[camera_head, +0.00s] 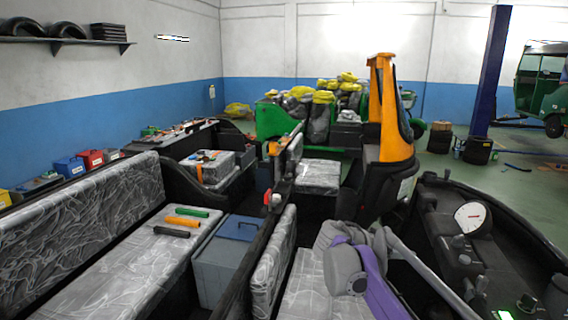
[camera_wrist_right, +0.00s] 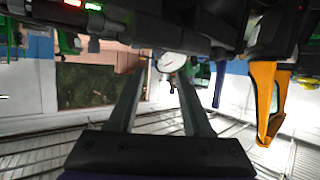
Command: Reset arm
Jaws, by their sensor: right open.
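My right gripper (camera_wrist_right: 160,75) shows in the right wrist view with its two grey fingers spread apart and nothing between them. A round white gauge (camera_wrist_right: 170,62) and the dark dashboard show beyond the fingertips. In the head view, a grey and purple arm of mine is folded low in the middle, over the grey patterned front seat. I cannot make out its fingers there. My left gripper is not in view.
The dark dashboard (camera_head: 461,252) with a white gauge (camera_head: 470,216) runs along the right. An orange and black upright part (camera_head: 391,115) stands ahead. On the left, a patterned bench (camera_head: 160,262) carries green, orange and black tools beside a grey-blue box (camera_head: 222,268).

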